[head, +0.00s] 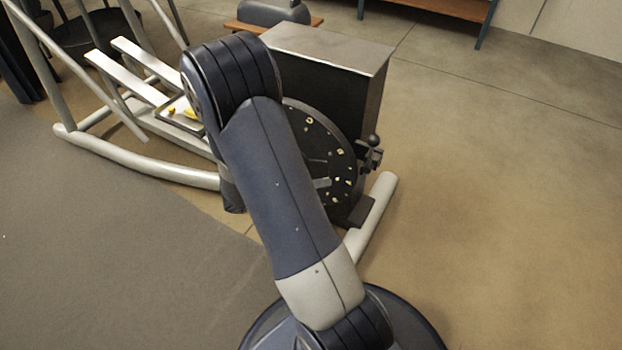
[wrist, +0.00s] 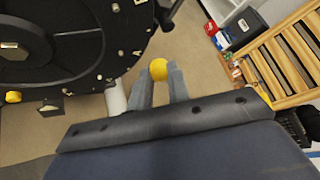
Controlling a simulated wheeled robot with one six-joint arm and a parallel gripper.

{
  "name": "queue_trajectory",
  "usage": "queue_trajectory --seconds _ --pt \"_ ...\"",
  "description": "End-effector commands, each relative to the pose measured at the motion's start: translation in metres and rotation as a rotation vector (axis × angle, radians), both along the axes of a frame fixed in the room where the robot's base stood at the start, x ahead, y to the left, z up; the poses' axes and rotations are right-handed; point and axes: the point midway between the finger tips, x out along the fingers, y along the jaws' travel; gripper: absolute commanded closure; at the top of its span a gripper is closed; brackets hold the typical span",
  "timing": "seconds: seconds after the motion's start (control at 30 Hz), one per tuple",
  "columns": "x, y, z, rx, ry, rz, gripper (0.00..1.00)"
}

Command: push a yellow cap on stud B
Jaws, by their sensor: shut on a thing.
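In the wrist view, my gripper (wrist: 160,75) is shut on a yellow cap (wrist: 158,68), held between the fingertips. The cap is over open floor, just right of the black round disc (wrist: 98,88) and apart from it. The disc carries small pale marks and letters along its rim, too small to read surely, so I cannot tell which is stud B. Another yellow cap-like piece (wrist: 13,97) shows at the disc's lower left edge. In the head view, the disc (head: 318,150) stands upright on the machine, and my arm hides my gripper and part of the disc.
In the head view, a tray with yellow pieces (head: 190,113) sits left of my arm. A dark box housing (head: 335,75) stands behind the disc, with a small knobbed lever (head: 372,143) at its right. In the wrist view, a wooden slatted rack (wrist: 285,62) is at right.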

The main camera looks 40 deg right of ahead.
Motion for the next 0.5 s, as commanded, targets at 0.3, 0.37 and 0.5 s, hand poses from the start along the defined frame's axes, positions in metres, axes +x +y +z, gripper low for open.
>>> queue_trajectory --seconds 0.3,0.37,0.5 --pt "0.019 -0.004 -0.003 -0.211 -0.023 0.353 1.0" --pt "0.022 -0.003 -0.003 -0.232 -0.031 0.391 1.0" --pt "0.027 -0.001 -0.003 -0.262 -0.046 0.442 1.0"
